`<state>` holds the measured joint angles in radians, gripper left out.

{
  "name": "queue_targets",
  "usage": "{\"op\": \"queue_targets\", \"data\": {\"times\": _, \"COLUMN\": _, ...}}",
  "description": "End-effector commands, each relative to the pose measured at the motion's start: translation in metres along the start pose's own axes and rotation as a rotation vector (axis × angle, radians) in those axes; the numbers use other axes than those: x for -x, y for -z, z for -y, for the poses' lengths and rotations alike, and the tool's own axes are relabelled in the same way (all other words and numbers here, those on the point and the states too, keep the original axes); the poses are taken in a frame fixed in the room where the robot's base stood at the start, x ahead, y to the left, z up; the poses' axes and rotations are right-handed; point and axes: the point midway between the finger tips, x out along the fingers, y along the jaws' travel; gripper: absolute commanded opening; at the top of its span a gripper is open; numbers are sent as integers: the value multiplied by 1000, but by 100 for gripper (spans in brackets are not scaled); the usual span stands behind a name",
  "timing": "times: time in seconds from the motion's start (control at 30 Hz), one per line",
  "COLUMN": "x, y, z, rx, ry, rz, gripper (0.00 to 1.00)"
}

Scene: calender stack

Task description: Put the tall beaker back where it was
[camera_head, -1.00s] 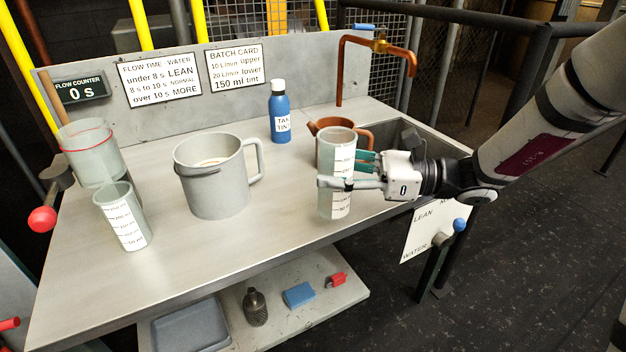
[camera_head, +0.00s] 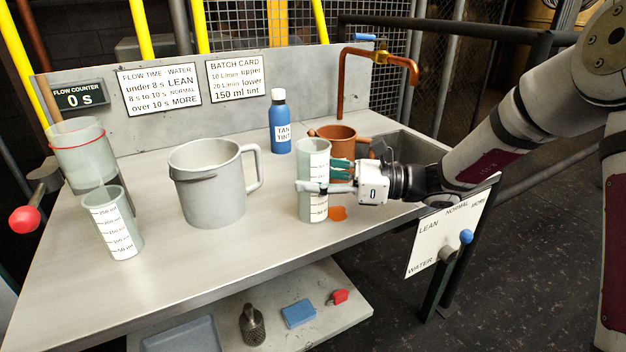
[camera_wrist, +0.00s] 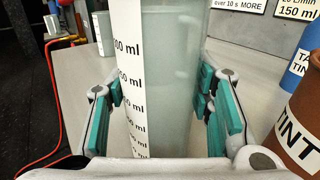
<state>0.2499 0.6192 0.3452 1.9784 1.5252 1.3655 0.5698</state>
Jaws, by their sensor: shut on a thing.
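The tall beaker (camera_head: 311,207) is clear with a white millilitre scale and stands upright in my gripper (camera_head: 317,177). My gripper is shut on it, with one finger in front and teal pads on both sides. The wrist view shows the beaker (camera_wrist: 165,90) between the two padded fingers. Its base is at or just above the bench top (camera_head: 265,235); I cannot tell whether it touches. An orange patch (camera_head: 338,213) lies on the bench just right of its base.
A grey handled jug (camera_head: 208,190) and a smaller graduated beaker (camera_head: 113,225) stand to the left. A blue tint bottle (camera_head: 280,125) and a brown tint pot (camera_head: 338,140) are behind. A copper tap (camera_head: 341,85) overhangs the sink (camera_head: 410,148). Bench between jug and tall beaker is clear.

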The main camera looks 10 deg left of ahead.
Motion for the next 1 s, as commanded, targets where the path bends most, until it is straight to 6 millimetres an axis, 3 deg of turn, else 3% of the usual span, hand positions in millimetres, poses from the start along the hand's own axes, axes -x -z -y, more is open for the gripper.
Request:
{"op": "queue_targets", "data": {"times": 0.2, "x": 0, "y": 3, "z": 0, "rx": -1, "ry": 0, "rz": 0, "gripper": 14}}
{"op": "queue_targets", "data": {"times": 0.23, "x": 0, "y": 3, "z": 0, "rx": 0, "ry": 0, "rz": 0, "gripper": 54}}
{"op": "queue_targets", "data": {"times": 0.3, "x": 0, "y": 2, "z": 0, "rx": 0, "ry": 0, "rz": 0, "gripper": 68}}
{"op": "queue_targets", "data": {"times": 0.7, "x": 2, "y": -1, "z": 0, "rx": 0, "ry": 1, "rz": -1, "gripper": 68}}
{"op": "queue_targets", "data": {"times": 1.0, "x": 55, "y": -3, "z": 1, "rx": 0, "ry": 4, "rz": -1, "gripper": 68}}
